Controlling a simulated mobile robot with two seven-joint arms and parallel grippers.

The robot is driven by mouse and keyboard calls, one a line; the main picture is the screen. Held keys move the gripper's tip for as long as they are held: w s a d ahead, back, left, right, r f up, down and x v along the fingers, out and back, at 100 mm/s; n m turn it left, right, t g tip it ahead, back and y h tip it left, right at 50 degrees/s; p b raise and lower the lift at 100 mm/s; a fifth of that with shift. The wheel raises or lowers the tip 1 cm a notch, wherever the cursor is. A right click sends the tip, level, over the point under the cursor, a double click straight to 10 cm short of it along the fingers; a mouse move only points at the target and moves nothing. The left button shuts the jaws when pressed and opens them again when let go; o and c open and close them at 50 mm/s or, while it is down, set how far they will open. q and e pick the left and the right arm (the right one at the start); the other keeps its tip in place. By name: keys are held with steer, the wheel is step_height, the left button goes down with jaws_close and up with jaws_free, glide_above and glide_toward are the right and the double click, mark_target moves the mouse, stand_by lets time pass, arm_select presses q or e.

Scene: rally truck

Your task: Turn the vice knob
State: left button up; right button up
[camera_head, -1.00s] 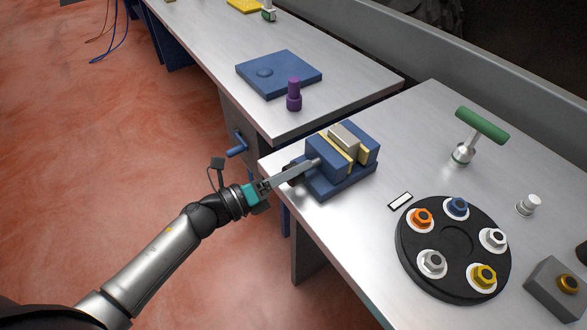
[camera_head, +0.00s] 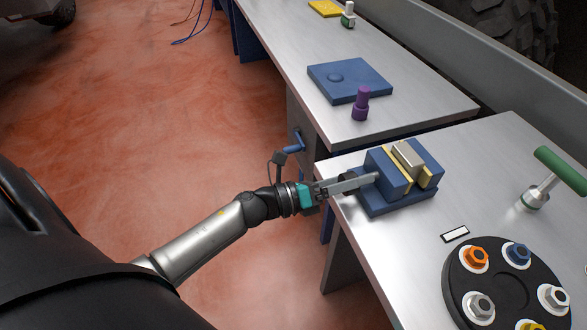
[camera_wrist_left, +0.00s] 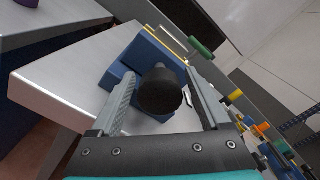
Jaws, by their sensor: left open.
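The blue vice (camera_head: 388,172) stands at the near-left corner of the right-hand metal table, with a grey block between its yellow-lined jaws. In the left wrist view, the round black vice knob (camera_wrist_left: 160,92) sits between my two fingers, with the blue vice body (camera_wrist_left: 140,55) behind it. My left gripper (camera_head: 362,183) reaches in from the left at the vice's near side. It is open, one finger on each side of the knob; I cannot tell if either touches it. In the head view the knob is mostly hidden by the fingers. My right gripper is out of view.
A black round tray (camera_head: 456,287) with several coloured nuts and a green-handled T-shaped tool (camera_head: 546,181) are on the right table. A purple piece (camera_head: 361,104) and a blue plate (camera_head: 345,82) lie on the left table. Open red floor (camera_head: 150,130) is at the left.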

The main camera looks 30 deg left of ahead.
arm_select(q)
steer(key=m, duration=0.1)
steer(key=m+b, duration=0.1)
steer(key=shift+a+f+m, duration=0.1)
steer(key=shift+f+m, duration=0.1)
steer(key=shift+m, duration=0.2)
steer(key=m+b, duration=0.1)
steer(key=m, duration=0.2)
steer(key=shift+r, duration=0.1)
steer(key=m, duration=0.2)
steer(key=m+b, duration=0.1)
steer(key=m, duration=0.1)
steer(key=m+b, duration=0.1)
steer(key=m, duration=0.1)
steer(key=shift+s+d, duration=0.15)
steer(key=shift+d, duration=0.15)
steer(key=b+v, duration=0.1)
steer(key=v, duration=1.4)
steer(key=shift+r+b, duration=0.2)
steer(key=shift+b, duration=0.15)
steer(key=shift+a, duration=0.1)
